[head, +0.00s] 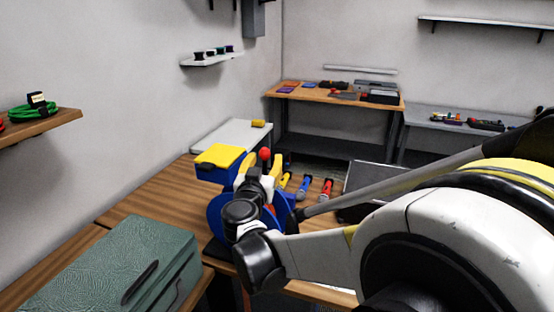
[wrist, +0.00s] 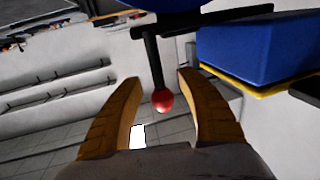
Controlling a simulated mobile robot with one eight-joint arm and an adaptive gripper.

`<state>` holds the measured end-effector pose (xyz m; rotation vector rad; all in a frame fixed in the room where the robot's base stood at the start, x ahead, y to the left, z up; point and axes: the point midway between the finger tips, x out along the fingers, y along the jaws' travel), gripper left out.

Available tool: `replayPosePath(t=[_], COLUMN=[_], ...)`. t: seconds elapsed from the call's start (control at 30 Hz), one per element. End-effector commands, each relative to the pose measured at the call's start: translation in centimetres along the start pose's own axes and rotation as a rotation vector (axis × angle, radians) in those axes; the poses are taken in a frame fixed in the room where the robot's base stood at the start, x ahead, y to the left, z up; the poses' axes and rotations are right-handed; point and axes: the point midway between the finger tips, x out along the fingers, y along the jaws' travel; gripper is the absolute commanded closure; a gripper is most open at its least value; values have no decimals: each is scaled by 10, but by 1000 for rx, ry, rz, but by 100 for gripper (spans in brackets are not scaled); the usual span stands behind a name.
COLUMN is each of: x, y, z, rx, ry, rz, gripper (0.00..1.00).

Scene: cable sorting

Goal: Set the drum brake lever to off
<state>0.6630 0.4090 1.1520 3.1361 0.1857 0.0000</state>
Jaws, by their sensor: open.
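The drum brake lever is a black rod (wrist: 153,60) with a red ball knob (wrist: 162,100). In the wrist view the knob sits between the two open yellow fingers of my gripper (wrist: 158,88), with a gap on each side. In the head view the red knob (head: 265,154) shows just above the yellow fingers of my gripper (head: 255,168). The blue drum (head: 222,214) stands on the wooden bench, partly hidden behind my wrist. Part of the drum also shows at the top of the wrist view. I cannot read any marking for the lever's positions.
A blue bin with a yellow lid (head: 218,158) stands close behind the drum. Several coloured hand tools (head: 305,186) lie to its right. A green case (head: 120,262) is at the front left. The wooden bench (head: 165,195) left of the drum is clear.

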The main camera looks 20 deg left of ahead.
Motion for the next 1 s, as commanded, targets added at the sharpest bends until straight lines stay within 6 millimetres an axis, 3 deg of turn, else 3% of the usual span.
replayPosePath(t=[0.2, 0.33, 0.37, 1.0], x=[0, 0, 0, 0], y=[0, 0, 0, -9], z=[0, 0, 0, 0], rx=[0, 0, 0, 37], ry=[0, 0, 0, 8], rz=[0, 0, 0, -1], gripper=[55, 95, 100, 100])
